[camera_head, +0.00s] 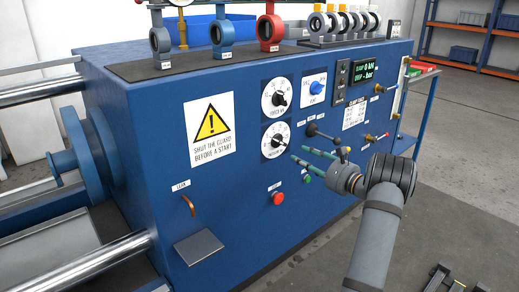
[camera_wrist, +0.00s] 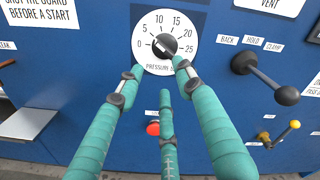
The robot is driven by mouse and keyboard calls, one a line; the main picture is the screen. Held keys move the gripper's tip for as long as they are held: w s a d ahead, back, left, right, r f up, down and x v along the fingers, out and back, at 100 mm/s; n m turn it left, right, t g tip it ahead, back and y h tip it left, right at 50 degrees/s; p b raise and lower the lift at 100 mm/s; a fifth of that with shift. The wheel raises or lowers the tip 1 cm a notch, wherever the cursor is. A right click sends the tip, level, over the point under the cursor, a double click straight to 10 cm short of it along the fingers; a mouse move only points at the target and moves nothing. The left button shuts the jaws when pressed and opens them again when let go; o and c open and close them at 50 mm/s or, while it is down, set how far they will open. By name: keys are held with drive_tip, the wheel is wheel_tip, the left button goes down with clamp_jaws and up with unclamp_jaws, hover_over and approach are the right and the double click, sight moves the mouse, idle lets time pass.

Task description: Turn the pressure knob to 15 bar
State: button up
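The pressure knob (camera_wrist: 164,44) is a black knob on a round white dial (camera_wrist: 146,27) marked 0 to 25, with 15 near the top. In the wrist view a light mark on the knob shows toward its left side; the exact reading is unclear. In the head view it appears to be the lower dial (camera_head: 276,140) of two on the blue panel. My gripper (camera_wrist: 155,70) has teal fingers, spread open and empty. They point at the panel just below the knob. The right fingertip overlaps the dial's lower right edge; contact cannot be told. In the head view my gripper (camera_head: 297,166) is right of and below the dial.
Right of the dial are a black lever (camera_wrist: 265,77) and a yellow-tipped lever (camera_wrist: 283,134). A red button (camera_wrist: 153,128) sits below, behind the fingers. The upper dial (camera_head: 277,97) and a blue selector (camera_head: 316,87) are above. A digital display (camera_head: 366,70) is farther right.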

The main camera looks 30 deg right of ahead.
sight(280, 142)
drive_tip(key=w+n, duration=0.1)
drive_tip(key=w, duration=0.9)
drive_tip(key=shift+a+r, duration=0.3)
drive_tip(key=shift+a, duration=0.15)
drive_tip(key=c, duration=0.4)
clamp_jaws()
